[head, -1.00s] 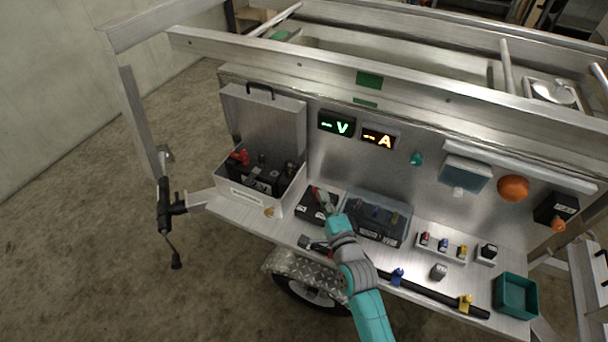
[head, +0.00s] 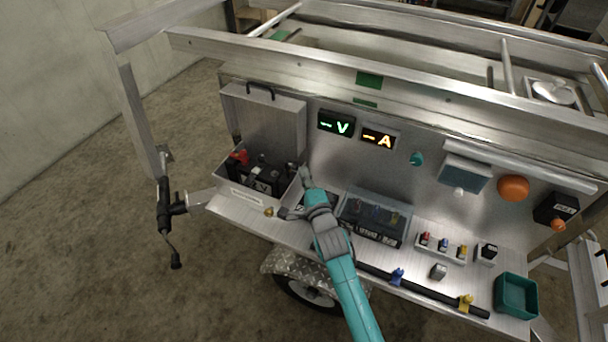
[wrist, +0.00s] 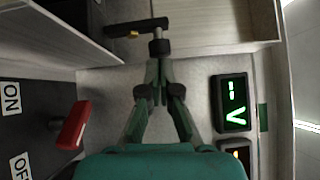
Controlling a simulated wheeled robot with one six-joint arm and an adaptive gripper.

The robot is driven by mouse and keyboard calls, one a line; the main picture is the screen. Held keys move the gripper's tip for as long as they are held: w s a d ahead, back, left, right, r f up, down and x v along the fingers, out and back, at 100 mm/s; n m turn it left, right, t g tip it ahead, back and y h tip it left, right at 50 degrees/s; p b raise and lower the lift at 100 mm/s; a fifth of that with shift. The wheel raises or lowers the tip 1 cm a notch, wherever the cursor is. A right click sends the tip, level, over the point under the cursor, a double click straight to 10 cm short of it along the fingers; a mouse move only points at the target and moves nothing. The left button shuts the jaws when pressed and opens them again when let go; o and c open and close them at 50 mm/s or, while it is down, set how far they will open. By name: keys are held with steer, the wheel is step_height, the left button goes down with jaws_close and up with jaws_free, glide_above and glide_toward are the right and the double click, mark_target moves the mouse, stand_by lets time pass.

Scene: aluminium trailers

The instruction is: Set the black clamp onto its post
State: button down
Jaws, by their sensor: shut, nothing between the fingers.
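My gripper (head: 304,174) is at the right wall of the open grey battery box, with its fingers drawn together and nothing held between them. In the wrist view the fingertips (wrist: 158,68) meet just short of a black clamp (wrist: 137,27), a dark bar with a small brass-coloured piece on it. I cannot tell whether the tips touch it. The dark battery (head: 266,182) sits inside the box, with a red clamp (head: 240,157) at its left. I cannot make out the black clamp or its post in the head view.
A red switch handle (wrist: 73,125) beside ON and OFF labels is close to my gripper. The box wall (wrist: 70,30) stands close at upper left. Lit V (head: 336,123) and A (head: 379,138) displays are on the panel. A clear-lidded case (head: 375,215) lies to the right.

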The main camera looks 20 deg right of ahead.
mark_target(297, 168)
steer(key=shift+w+a+r+n+g, duration=0.2)
steer(key=shift+r+n+g, duration=0.1)
steer(key=shift+n+g, duration=0.1)
stand_by(0.6)
steer(key=shift+w+a+r+n+g, duration=0.6)
steer(key=shift+r+n+g, duration=0.15)
steer(key=shift+n+g, duration=0.2)
steer(key=w+a+n+g, duration=0.1)
steer(key=w+a+r+n+g+h, duration=0.1)
steer(key=g, duration=0.1)
steer(key=shift+n, duration=0.35)
steer(key=shift+w+a+n+g+h, duration=0.7)
steer(key=shift+w+a+n+g, duration=0.25)
steer(key=shift+g, duration=0.2)
steer(key=shift+w+a+f+n+g+h, duration=0.3)
steer(key=shift+w+a+n+g+h, duration=0.3)
steer(key=shift+g, duration=0.2)
steer(key=shift+s+d+f, duration=0.1)
steer(key=shift+r, duration=0.2)
steer(key=shift+r, duration=0.6)
